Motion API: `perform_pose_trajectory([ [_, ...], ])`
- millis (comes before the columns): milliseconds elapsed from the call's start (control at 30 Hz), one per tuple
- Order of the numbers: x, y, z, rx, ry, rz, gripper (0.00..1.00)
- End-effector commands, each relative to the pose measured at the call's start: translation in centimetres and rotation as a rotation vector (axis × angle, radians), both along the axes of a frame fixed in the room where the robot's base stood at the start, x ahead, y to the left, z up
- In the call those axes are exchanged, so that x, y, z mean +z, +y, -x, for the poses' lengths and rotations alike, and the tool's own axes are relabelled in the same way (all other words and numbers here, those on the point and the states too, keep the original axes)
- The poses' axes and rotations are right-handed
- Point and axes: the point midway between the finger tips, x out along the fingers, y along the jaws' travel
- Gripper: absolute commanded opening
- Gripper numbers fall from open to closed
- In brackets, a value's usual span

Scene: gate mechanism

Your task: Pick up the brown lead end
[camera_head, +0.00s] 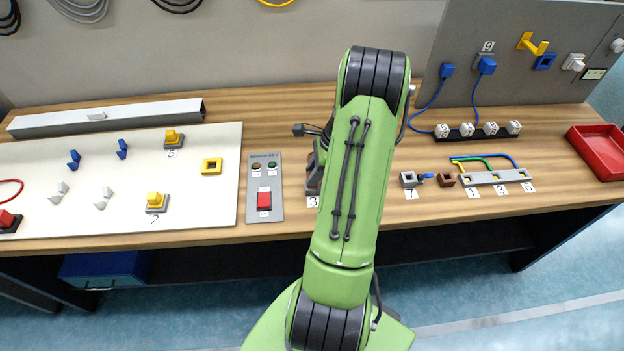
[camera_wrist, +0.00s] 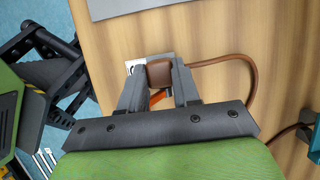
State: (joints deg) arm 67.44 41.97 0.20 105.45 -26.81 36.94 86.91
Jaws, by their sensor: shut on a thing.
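In the wrist view, the brown lead end (camera_wrist: 160,70) is a small brown block between the two grey fingers of my gripper (camera_wrist: 158,84). The fingers are closed against its sides. A brown cable (camera_wrist: 247,66) runs off to the right and curves down. A white label (camera_wrist: 131,65) lies on the wood beside the left finger, and an orange-brown piece shows below the block. In the head view, my green arm hides the lead end and most of the gripper near the label 3 (camera_head: 312,201).
A panel with a red switch (camera_head: 264,201) lies left of my arm. To the right are a grey block (camera_head: 408,180), a brown block (camera_head: 445,180) and a grey terminal strip (camera_head: 495,177) with coloured wires. A red tray (camera_head: 597,170) stands far right.

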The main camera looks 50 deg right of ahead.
Motion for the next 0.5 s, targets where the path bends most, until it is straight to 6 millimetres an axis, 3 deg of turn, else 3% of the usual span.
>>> perform_pose_trajectory([
  [267,0.2,0.0,0.0,0.0,-0.001,0.002,0.0],
  [367,1.7,-0.1,0.0,0.0,-0.002,0.004,0.0],
  [500,5.5,-0.1,0.0,0.0,-0.003,0.006,0.0],
])
